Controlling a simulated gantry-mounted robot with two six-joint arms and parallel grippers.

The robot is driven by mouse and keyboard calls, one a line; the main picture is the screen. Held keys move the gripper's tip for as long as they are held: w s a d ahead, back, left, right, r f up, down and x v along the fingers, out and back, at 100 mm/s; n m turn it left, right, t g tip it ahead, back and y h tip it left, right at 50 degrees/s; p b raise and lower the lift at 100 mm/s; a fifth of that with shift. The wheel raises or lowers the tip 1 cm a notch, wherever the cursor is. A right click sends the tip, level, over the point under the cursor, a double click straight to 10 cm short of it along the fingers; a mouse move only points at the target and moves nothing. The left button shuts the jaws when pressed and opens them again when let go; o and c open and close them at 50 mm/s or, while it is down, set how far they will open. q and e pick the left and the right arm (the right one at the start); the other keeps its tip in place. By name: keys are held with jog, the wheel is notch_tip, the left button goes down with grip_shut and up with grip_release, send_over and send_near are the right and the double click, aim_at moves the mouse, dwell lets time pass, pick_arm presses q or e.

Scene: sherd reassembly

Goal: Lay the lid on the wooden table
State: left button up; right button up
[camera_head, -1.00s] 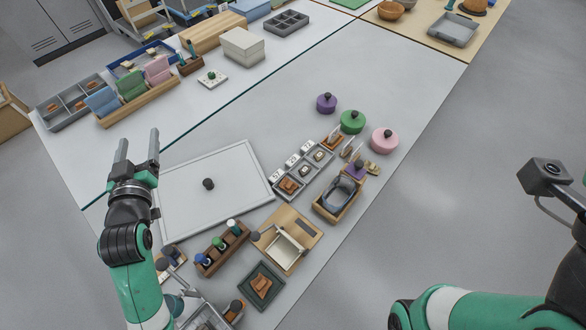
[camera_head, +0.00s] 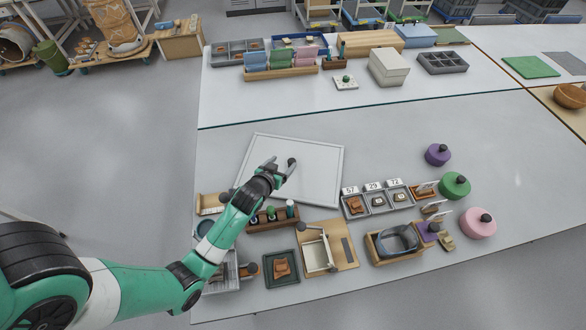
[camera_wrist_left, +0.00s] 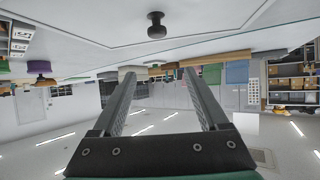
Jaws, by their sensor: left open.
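The lid, a large pale rectangular panel (camera_head: 318,185) with a dark round knob (camera_head: 291,162), lies on the near grey-white table. My left gripper (camera_head: 280,164) is open and empty beside the knob, over the panel. In the left wrist view the picture is upside down; the knob (camera_wrist_left: 156,26) shows beyond the open fingertips, not between them. The wooden table (camera_head: 545,97) shows only in part at the far right edge. My right gripper is out of view.
Small trays (camera_head: 378,202), a brown bottle rack (camera_head: 272,218) and a wooden board (camera_head: 341,240) stand close in front of the panel. Round purple, green (camera_head: 455,185) and pink (camera_head: 478,224) lidded pots stand to the right. A wooden bowl (camera_head: 570,96) is on the wooden table.

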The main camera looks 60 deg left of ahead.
pick_arm(q)
jog(key=b, duration=0.2)
send_near(291, 162)
jog(key=x, duration=0.3)
jog(key=shift+s+d+f, duration=0.1)
jog(key=shift+f, duration=0.15)
jog(key=shift+w+a, duration=0.3)
jog(key=shift+w, duration=0.05)
jog(key=b+x, duration=0.3)
jog(key=x, duration=0.2)
jog(key=shift+w+a+f, duration=0.2)
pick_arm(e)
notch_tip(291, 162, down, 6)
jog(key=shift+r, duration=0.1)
pick_arm(q)
grip_shut()
jog(key=shift+r, duration=0.1)
